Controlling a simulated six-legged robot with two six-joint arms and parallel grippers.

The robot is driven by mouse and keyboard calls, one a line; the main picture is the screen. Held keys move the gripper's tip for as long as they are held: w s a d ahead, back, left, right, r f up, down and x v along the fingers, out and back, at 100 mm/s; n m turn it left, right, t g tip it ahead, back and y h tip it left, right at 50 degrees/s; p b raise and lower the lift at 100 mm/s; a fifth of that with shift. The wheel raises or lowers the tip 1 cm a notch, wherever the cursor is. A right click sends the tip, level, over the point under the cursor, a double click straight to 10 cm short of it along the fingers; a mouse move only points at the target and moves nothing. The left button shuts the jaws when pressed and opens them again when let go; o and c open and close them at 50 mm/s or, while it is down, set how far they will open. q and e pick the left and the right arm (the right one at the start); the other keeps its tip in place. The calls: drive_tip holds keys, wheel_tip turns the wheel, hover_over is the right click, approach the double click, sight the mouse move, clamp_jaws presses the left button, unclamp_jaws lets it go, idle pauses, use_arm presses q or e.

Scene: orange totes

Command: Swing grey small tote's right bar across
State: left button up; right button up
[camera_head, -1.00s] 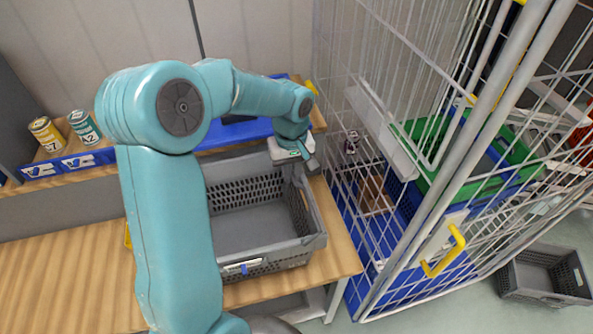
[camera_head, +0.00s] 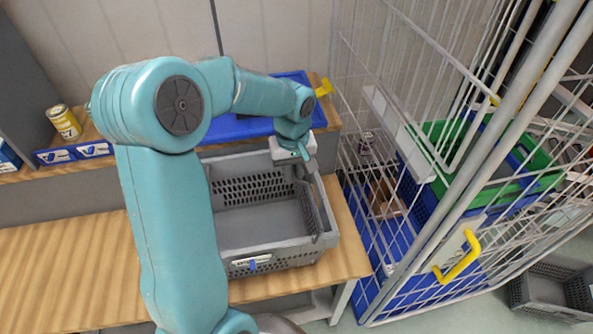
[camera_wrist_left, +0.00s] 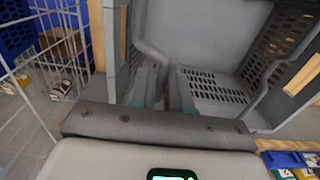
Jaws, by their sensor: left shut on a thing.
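The grey small tote (camera_head: 285,258) stands on a wooden table, open at the top, with slotted walls and an empty floor. My left gripper (camera_head: 303,153) is at the tote's back right corner. In the left wrist view the teal fingers of my left gripper (camera_wrist_left: 163,88) are shut on the tote's grey right bar (camera_wrist_left: 151,54). The bar's bent end shows between and beyond the fingers; in the head view the gripper mostly hides it. My right gripper is in neither view.
A wire cage trolley (camera_head: 400,130) with a yellow handle (camera_head: 457,256) stands close on the right, holding green and blue crates. A blue tray (camera_head: 235,127) and a yellow can (camera_head: 63,122) are on the shelf behind. Another grey tote (camera_head: 555,292) is on the floor. The table's left part is clear.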

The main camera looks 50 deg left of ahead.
use_arm(q)
drive_tip(key=shift+s+a+f, duration=0.2)
drive_tip(key=shift+s+f, duration=0.1)
drive_tip(key=shift+s, duration=0.05)
drive_tip(key=shift+f, duration=0.1)
drive_tip(key=shift+s+a+f+b, duration=0.45)
drive_tip(key=shift+s+f+b, duration=0.15)
drive_tip(key=shift+s+b, duration=0.25)
drive_tip(key=shift+f, duration=0.1)
